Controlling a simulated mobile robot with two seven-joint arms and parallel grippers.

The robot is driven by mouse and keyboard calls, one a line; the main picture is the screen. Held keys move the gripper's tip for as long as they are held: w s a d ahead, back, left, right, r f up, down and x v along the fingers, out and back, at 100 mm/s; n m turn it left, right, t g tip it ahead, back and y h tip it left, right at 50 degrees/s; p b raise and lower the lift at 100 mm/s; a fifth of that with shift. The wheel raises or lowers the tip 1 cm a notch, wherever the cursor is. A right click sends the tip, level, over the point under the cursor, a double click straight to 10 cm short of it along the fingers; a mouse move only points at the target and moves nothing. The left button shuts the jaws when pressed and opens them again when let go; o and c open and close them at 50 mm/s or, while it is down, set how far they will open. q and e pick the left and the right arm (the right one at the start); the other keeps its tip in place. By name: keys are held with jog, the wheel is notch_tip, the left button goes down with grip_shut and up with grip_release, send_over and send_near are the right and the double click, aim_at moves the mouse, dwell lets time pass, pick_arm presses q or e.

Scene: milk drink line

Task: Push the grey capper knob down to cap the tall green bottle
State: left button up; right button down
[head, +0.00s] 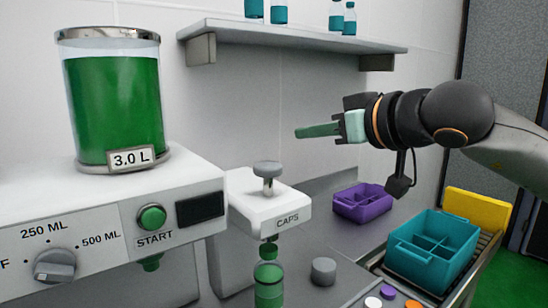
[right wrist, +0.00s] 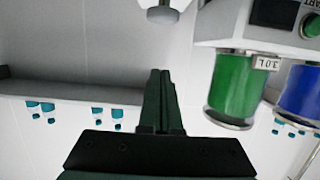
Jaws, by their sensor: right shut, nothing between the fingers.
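The grey capper knob (head: 267,169) stands raised on its stem above the white capper block marked CAPS (head: 262,204). The tall green bottle (head: 269,288) stands below the block, its top close under a green part of the capper; I cannot tell whether they touch. In the right wrist view the shut fingers (right wrist: 161,75) show in the middle, with the knob (right wrist: 162,14) at the top edge. My left gripper is not in view.
The dispenser with a green 3.0 L tank (head: 115,105) and a START button (head: 151,218) stands at left. A shelf (head: 290,36) with small bottles hangs above. A purple bin (head: 362,205), a teal crate (head: 432,262) and a grey cylinder (head: 323,271) are at right.

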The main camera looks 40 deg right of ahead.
jog(key=p, duration=0.5)
send_over(275, 168)
notch_tip(275, 168, down, 2)
notch_tip(275, 168, down, 3)
jog(key=shift+w+d+r+b, duration=0.1)
jog(key=shift+w+r+b, duration=0.1)
jog(key=shift+b, duration=0.7)
jog(key=shift+s+f, duration=0.1)
jog(key=shift+f, duration=0.85)
jog(key=shift+b, duration=0.3)
